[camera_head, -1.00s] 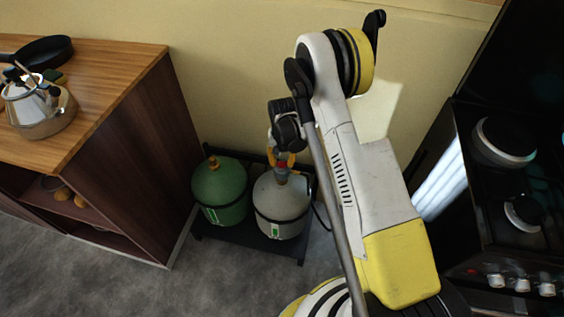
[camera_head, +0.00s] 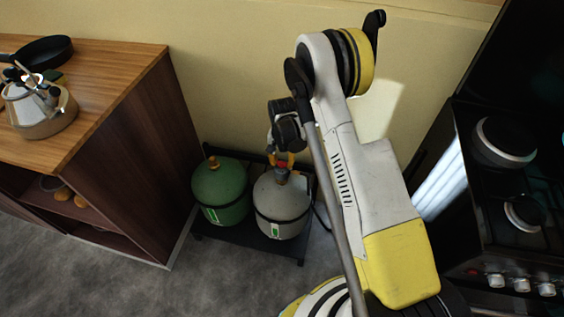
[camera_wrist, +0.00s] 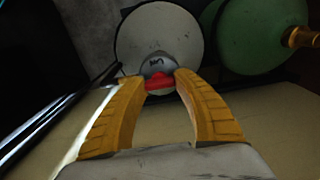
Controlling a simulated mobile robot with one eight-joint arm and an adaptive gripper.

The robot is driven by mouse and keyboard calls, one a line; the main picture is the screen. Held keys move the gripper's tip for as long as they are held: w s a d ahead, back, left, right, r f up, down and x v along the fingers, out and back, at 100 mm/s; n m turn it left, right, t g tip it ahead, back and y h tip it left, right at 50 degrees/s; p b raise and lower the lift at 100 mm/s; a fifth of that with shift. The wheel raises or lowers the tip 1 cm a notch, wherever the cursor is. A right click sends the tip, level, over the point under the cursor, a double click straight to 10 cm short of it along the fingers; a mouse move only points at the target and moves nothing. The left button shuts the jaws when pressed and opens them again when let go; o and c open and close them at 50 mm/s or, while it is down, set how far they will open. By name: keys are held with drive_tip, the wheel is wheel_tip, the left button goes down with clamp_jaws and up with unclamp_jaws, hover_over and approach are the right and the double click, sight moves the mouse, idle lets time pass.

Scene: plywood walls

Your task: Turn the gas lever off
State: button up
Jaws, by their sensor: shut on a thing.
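The red gas lever (camera_wrist: 160,81) sits on top of the white gas cylinder (camera_wrist: 140,40), seen in the wrist view. My gripper (camera_wrist: 161,82) has its two yellow fingers shut on the lever, one at each end of it. In the head view, my gripper (camera_head: 283,163) is small and partly hidden by my arm, above the white cylinder (camera_head: 281,208). The lever's exact angle is hard to read.
A green gas cylinder (camera_head: 220,190) stands left of the white one on a dark low rack (camera_head: 243,238). A wooden cabinet (camera_head: 130,150) with a kettle (camera_head: 38,108) is at the left. A black stove (camera_head: 515,240) is at the right. A wall rises close behind.

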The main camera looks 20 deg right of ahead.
sight(282, 162)
drive_tip(key=o, duration=1.2)
drive_tip(key=shift+c, duration=0.2)
drive_tip(key=shift+r, duration=0.1)
wheel_tip(282, 162, up, 12)
